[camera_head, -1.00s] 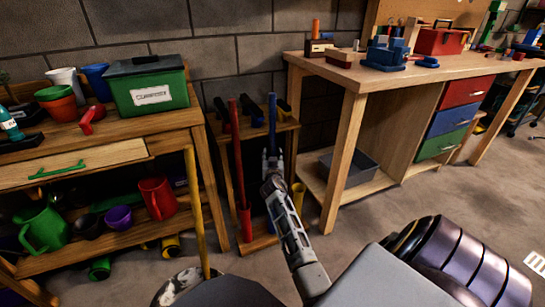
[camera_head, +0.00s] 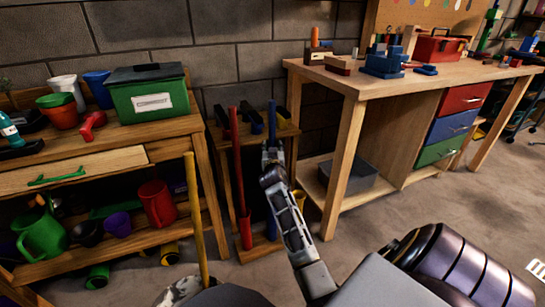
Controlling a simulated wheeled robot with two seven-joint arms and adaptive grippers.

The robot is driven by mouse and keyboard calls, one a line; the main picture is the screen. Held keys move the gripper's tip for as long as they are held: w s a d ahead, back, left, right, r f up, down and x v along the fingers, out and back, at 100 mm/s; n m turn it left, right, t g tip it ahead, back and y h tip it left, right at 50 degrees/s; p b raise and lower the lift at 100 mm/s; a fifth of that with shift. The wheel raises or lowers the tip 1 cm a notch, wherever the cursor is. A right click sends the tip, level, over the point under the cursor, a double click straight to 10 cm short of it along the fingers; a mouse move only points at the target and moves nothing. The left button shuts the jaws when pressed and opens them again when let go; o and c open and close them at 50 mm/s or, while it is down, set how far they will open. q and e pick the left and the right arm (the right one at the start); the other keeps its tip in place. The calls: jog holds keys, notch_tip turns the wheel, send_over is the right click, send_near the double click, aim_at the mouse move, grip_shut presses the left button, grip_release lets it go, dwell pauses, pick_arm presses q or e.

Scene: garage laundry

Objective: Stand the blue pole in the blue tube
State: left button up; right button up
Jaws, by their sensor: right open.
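The blue pole (camera_head: 271,116) stands upright in the small wooden rack between the two benches. Its upper end shows above my right gripper (camera_head: 272,148), and my gripper and forearm hide its middle. The blue tube (camera_head: 270,229) shows in part at the rack's base, behind my arm. The pole appears in line with the tube, but its lower end is hidden, so I cannot tell how deep it sits. My right gripper is open, with its fingers at the pole. My left gripper is not in view.
A red pole (camera_head: 235,165) stands in a red tube (camera_head: 245,232) just left. A yellow tube (camera_head: 299,196) is at the right. A yellow pole (camera_head: 194,215) stands by the left bench (camera_head: 205,180). The workbench leg (camera_head: 341,170) is close at the right.

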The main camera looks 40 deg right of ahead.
jog(key=shift+r, duration=1.25)
jog(key=shift+r, duration=0.15)
